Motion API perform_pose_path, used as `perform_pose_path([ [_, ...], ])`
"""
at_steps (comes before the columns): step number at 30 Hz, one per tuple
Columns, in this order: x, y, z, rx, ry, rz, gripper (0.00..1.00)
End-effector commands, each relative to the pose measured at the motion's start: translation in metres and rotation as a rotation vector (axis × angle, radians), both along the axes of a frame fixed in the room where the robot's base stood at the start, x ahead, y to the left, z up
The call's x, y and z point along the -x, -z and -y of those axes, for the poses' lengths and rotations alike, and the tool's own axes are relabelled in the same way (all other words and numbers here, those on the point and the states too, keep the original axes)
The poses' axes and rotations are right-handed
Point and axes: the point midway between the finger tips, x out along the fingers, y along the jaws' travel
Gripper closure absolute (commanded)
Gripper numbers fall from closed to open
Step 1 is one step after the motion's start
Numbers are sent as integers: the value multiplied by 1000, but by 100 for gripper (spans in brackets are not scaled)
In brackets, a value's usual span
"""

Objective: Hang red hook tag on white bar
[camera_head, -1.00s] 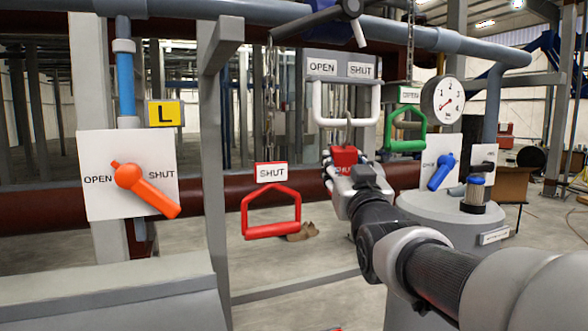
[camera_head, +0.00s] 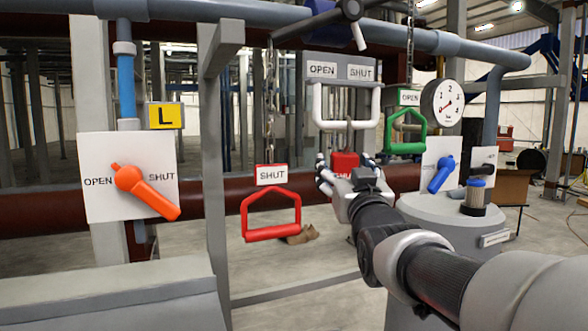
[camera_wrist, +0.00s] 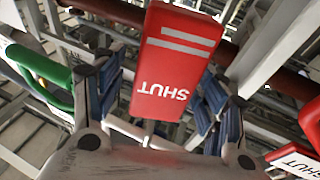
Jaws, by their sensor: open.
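The red hook tag (camera_head: 345,161), marked SHUT, is upright just below the white bar (camera_head: 346,124), a U-shaped handle under the OPEN/SHUT plate. Its hook is too fine to make out, so I cannot tell for sure how it sits on the bar. In the wrist view the red tag (camera_wrist: 174,62) fills the middle, between my spread fingers and apart from them. My gripper (camera_head: 346,166) is open in front of the tag, its fingers to the left and right of it; the wrist view also shows my gripper (camera_wrist: 163,88) open.
A red handle (camera_head: 271,215) with a SHUT plate hangs on a chain at left. A green handle (camera_head: 406,132) is close to the right of the white bar. A grey post (camera_head: 214,180) stands at left. A grey tank (camera_head: 470,225) with a gauge above stands at right.

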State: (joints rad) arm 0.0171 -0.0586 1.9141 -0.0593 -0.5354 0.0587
Motion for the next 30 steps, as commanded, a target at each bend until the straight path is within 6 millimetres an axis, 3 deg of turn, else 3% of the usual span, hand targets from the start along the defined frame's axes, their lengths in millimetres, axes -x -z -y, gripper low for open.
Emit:
perform_pose_path([
  [5,7,2,0,0,0,0,34],
  [18,90,22,2,0,1,1,34],
  [25,114,30,2,0,1,-2,34],
  [28,118,49,2,0,4,-42,34],
  [30,122,80,3,-1,10,-111,34],
])
